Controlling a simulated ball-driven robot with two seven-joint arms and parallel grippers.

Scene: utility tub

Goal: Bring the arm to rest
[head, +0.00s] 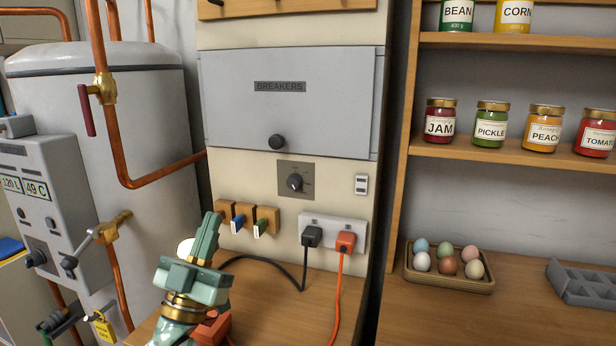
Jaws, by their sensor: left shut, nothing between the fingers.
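My left gripper (211,228) is green with a brass-coloured ring at its wrist. It shows at the lower middle left of the head view, above the wooden counter (280,308). Its fingers point up and are shut with nothing between them. It appears in front of the lower part of the beige panel, left of the small wooden blocks (268,214). My right gripper is out of view.
A grey breaker box (290,105) hangs above a dial (295,183). Black and orange plugs (345,242) sit in a socket strip, their cords crossing the counter. A tank (100,120) with copper pipes stands left.

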